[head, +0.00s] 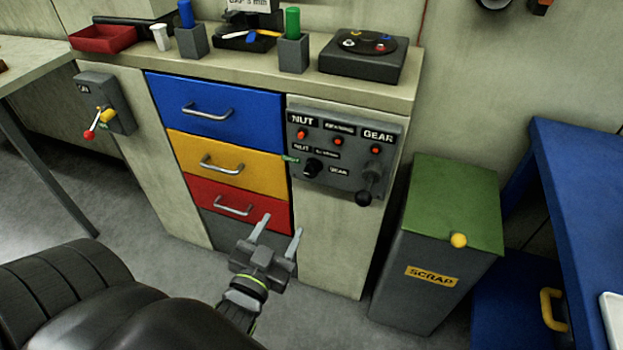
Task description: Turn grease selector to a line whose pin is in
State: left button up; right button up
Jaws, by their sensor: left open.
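The grey grease panel (345,155) is on the front of the cabinet, right of the drawers. Its upper row is labelled NUT, BEARING and GEAR, with an orange-red pin or button under each: NUT (302,134), BEARING (338,141) and GEAR (376,150). I cannot tell how deep each sits. Below is a black selector knob (313,167) with smaller NUT, BEARING and GEAR labels around it. A green tip (290,158) shows at its left. My left gripper (282,223) is open and empty, below and left of the panel, before the red drawer. My right gripper is not in view.
A black-knobbed lever (364,196) hangs at the panel's lower right. Blue, yellow and red drawers (218,112) with projecting handles lie left of it. A green-lidded scrap bin (440,240) stands at right. A lever switch box (106,103) is at left.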

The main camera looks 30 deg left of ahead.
pick_arm(q)
jog(key=b, duration=0.2)
send_near(309, 174)
jog(key=x, duration=0.8)
jog(key=shift+w, duration=0.6)
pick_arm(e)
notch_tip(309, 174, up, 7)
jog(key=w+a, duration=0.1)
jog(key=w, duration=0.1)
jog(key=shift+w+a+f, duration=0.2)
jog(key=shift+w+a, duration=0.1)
pick_arm(q)
jog(key=c, duration=1)
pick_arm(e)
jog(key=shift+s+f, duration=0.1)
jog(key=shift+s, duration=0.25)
